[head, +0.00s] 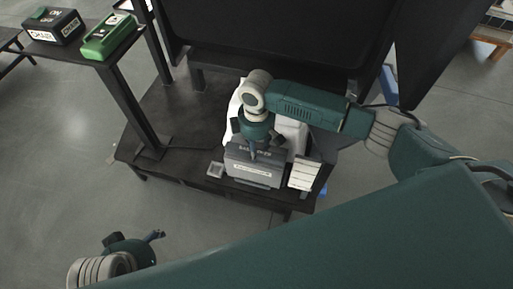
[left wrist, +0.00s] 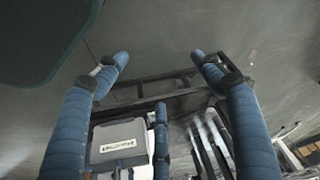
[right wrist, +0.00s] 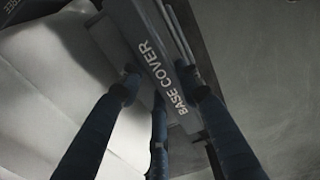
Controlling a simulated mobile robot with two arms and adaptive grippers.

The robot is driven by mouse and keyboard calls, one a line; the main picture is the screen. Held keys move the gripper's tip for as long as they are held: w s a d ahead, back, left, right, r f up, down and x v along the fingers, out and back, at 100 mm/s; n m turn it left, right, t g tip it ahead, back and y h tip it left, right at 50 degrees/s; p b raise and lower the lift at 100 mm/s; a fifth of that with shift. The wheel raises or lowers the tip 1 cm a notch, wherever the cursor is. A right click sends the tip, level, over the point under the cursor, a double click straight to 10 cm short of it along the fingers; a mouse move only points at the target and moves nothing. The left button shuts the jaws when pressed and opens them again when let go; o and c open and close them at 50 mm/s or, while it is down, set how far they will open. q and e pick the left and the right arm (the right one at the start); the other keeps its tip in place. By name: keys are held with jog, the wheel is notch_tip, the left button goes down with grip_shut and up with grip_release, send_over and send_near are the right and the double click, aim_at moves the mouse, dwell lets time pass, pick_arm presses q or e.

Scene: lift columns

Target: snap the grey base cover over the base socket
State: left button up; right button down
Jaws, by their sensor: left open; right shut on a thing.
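The grey base cover (head: 238,164), lettered BASE COVER on its top edge and with a white label on its front, stands near the front edge of the dark platform. My right gripper (head: 255,150) comes down on it from above and is shut on its upper part. In the right wrist view the base cover (right wrist: 142,38) lies between the blue fingers (right wrist: 160,84). My left gripper (head: 153,237) is open and empty, low at the left, away from the platform. Its spread fingers (left wrist: 160,62) show in the left wrist view. I cannot make out the base socket.
A white rounded body (head: 292,132) stands behind the cover. A white ribbed block (head: 304,174) is close at its right and a small grey square frame (head: 216,169) at its left. A black box (head: 54,26) and a green box (head: 108,36) sit on a stand.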

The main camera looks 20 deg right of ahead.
pick_arm(q)
jog(key=shift+s+f, duration=0.1)
jog(key=shift+f, duration=0.15)
jog(key=shift+w+f, duration=0.2)
dwell(0.6)
jog(key=shift+f, duration=0.15)
pick_arm(e)
jog(key=c, duration=0.6)
grip_release()
jog(key=shift+f, duration=0.1)
jog(key=shift+c, duration=0.2)
pick_arm(q)
jog(key=shift+s, duration=0.15)
pick_arm(e)
jog(key=shift+r, duration=0.2)
